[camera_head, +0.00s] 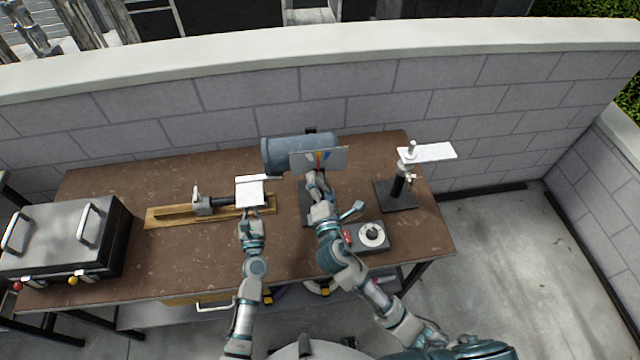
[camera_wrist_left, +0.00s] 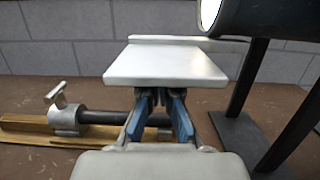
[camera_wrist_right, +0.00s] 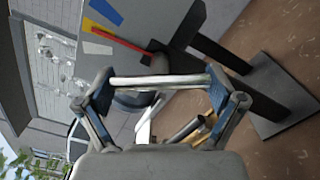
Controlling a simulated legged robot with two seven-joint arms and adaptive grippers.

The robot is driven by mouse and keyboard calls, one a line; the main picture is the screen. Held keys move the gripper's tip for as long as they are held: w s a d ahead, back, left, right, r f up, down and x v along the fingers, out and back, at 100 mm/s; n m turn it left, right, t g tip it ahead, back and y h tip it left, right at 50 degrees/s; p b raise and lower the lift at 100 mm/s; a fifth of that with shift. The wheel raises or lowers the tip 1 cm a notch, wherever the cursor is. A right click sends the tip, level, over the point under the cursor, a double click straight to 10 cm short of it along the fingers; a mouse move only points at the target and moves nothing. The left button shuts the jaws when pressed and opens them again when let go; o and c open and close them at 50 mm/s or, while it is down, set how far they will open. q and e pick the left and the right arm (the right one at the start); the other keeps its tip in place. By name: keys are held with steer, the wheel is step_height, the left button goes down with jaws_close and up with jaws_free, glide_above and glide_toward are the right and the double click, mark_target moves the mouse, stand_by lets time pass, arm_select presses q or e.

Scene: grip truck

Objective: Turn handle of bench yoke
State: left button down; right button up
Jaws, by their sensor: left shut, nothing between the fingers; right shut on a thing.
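A blue-grey cylinder (camera_head: 285,152) stands on dark supports at the middle of the bench. A grey plate with coloured marks (camera_head: 335,158) is in front of it and also shows in the right wrist view (camera_wrist_right: 105,20). My right gripper (camera_head: 314,182) is at this plate, its fingers wide apart on a silver bar (camera_wrist_right: 160,82) spanning between them. Whether this bar is the yoke's handle, I cannot tell. My left gripper (camera_head: 249,212) is shut and empty. It is just at the near edge of a white board (camera_head: 249,192), which hides its fingertips in part (camera_wrist_left: 165,105).
A wooden plank (camera_head: 165,216) carries a metal clamp with a T-handle (camera_head: 203,203). A dial box (camera_head: 371,236) and a stand with a white plate (camera_head: 430,152) are at the right. A grill-like box (camera_head: 60,240) is at the left. The front left of the brown bench (camera_head: 190,262) is clear.

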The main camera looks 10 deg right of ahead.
steer(key=m, duration=0.4)
steer(key=shift+f+m, duration=0.15)
steer(key=shift+m, duration=0.25)
steer(key=shift+f, duration=0.1)
stand_by(0.3)
steer(key=o, duration=0.8)
steer(key=s, duration=1.2)
